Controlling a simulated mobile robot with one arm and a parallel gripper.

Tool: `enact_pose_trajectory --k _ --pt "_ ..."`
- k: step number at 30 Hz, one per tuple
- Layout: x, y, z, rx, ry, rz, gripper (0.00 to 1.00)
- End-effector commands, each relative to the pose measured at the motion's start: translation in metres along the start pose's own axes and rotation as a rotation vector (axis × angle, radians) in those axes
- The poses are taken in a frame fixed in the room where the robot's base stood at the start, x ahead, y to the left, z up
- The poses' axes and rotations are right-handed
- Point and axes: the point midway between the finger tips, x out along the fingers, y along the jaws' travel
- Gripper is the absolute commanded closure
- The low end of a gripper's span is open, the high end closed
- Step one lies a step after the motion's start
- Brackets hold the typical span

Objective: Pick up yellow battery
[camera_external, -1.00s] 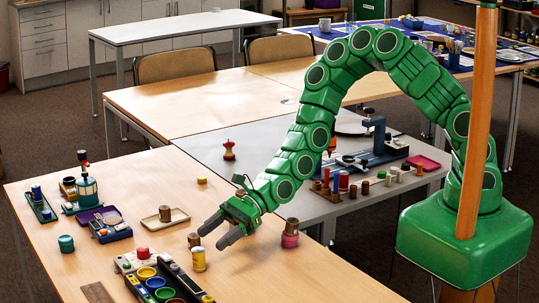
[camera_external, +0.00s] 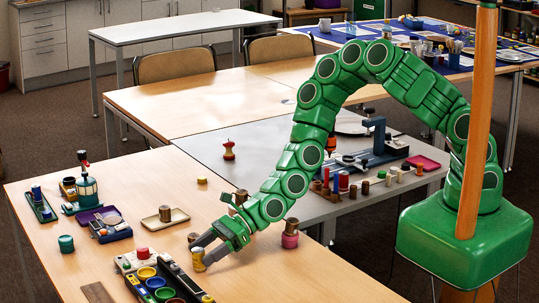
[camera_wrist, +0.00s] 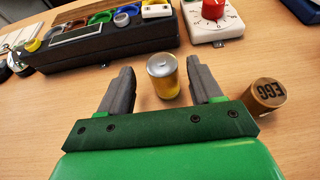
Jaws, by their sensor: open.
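The yellow battery (camera_external: 198,261) stands upright on the wooden table in the external view, with a silver top. It also shows in the wrist view (camera_wrist: 163,76), between the fingers and nearer the right one. My gripper (camera_external: 201,253) is low over the table at the battery; in the wrist view my gripper (camera_wrist: 160,82) is open, with a finger on each side of the battery. A gap shows on the left side; the right finger is close, and I cannot tell whether it touches.
A dark sorting tray with coloured cups (camera_wrist: 105,42) and a white box with a red knob (camera_wrist: 213,18) lie beyond the battery. Bare table lies at the front right.

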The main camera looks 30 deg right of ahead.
Motion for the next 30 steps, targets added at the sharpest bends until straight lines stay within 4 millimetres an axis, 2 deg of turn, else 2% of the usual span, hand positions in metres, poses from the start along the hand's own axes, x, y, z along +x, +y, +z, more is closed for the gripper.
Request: enact_pose_trajectory --k 10,21,23,30 --pt "0.037 -0.004 -0.007 -0.002 0.003 0.002 0.36" --pt "0.044 -0.004 -0.006 0.000 0.001 0.000 0.36" --pt "0.044 -0.004 -0.006 0.000 0.001 0.000 0.42" --pt "0.044 -0.004 -0.006 0.000 0.001 0.000 0.78"
